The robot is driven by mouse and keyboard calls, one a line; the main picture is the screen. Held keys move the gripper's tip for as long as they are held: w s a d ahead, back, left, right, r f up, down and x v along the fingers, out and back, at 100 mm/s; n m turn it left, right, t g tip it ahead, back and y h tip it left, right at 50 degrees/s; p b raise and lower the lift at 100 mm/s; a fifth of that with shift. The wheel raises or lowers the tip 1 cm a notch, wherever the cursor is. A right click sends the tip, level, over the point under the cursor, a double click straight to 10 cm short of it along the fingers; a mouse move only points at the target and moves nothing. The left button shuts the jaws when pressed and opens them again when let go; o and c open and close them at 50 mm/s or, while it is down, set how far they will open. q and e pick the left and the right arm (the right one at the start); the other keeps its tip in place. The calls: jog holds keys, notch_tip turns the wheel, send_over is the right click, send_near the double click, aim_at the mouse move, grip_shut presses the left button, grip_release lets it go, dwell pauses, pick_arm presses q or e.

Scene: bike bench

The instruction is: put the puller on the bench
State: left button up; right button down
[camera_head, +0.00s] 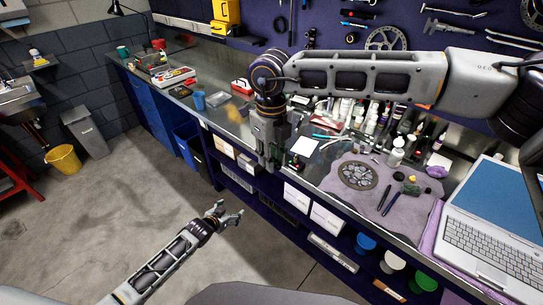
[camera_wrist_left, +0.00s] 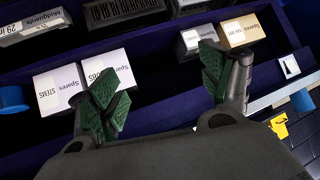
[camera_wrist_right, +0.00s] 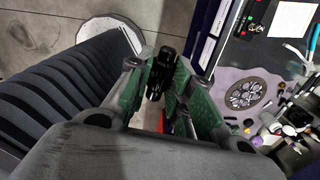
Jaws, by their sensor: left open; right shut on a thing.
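My right gripper (camera_head: 269,168) hangs down near the front edge of the bench (camera_head: 316,170). In the right wrist view its green-padded fingers (camera_wrist_right: 160,92) are shut on a short black tool (camera_wrist_right: 158,76), which looks like the puller. In the head view I cannot make out the puller apart from the gripper. My left gripper (camera_head: 232,214) is open and empty, low over the floor in front of the bench. In the left wrist view its fingers (camera_wrist_left: 165,90) are apart, facing the shelf boxes.
A purple mat (camera_head: 415,212) with a cassette (camera_head: 358,175) and small tools covers part of the bench. A laptop (camera_head: 497,225) stands at the right, bottles (camera_head: 396,152) behind. A white card (camera_head: 304,146) lies left of the mat.

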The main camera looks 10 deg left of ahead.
pick_arm(q)
jog(key=s+a+f+n+g+y, duration=0.1)
jog(key=s+a+f+g, duration=0.15)
jog(key=s+f, duration=0.8)
jog(key=s+a+f+g+y, duration=0.1)
jog(key=s+a+f+g, duration=0.15)
jog(key=s+f, duration=0.8)
jog(key=s+d+f+g, duration=0.1)
jog(key=s+f, duration=0.4)
jog(key=s, duration=0.4)
jog(key=s+d+f+g, duration=0.2)
jog(key=s+f, duration=0.3)
jog(key=s, duration=0.4)
jog(key=s+d+f+g, duration=0.1)
jog(key=s+f, duration=0.5)
jog(key=s, duration=0.4)
jog(key=shift+d+n, duration=0.25)
jog(key=shift+n, duration=0.15)
jog(key=shift+f, duration=0.1)
